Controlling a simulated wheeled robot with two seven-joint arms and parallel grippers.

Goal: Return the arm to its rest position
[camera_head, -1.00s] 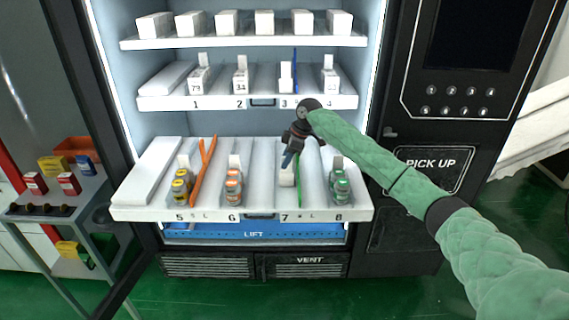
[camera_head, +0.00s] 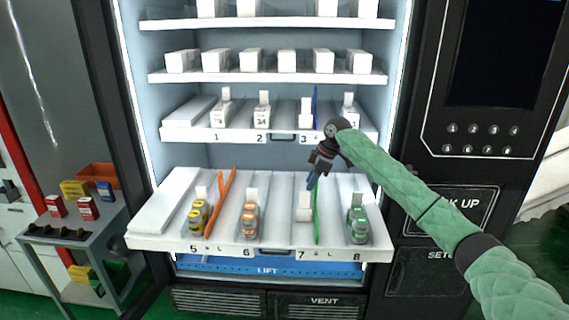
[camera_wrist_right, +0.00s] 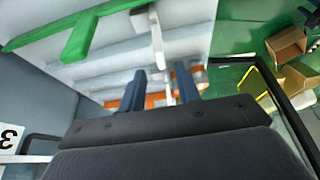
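My right arm (camera_head: 400,185) is green and reaches in from the right, across the front of the open vending machine. Its dark right gripper (camera_head: 312,182) points down above lane 7 of the pulled-out lower shelf (camera_head: 140,243), over a white block (camera_head: 304,208) beside a green divider (camera_head: 316,212). In the right wrist view the two blue-grey fingers (camera_wrist_right: 158,88) stand apart with a gap between them, and I see nothing gripped. A white upright part shows behind the gap. My left gripper is not in view.
Small bottles stand in lane 5 (camera_head: 198,218), lane 6 (camera_head: 249,222) and lane 8 (camera_head: 358,226). An orange divider (camera_head: 222,200) slants in lane 5. The shelf above (camera_head: 180,135) is close to my right wrist. A grey cart (camera_head: 100,226) with small boxes stands at left.

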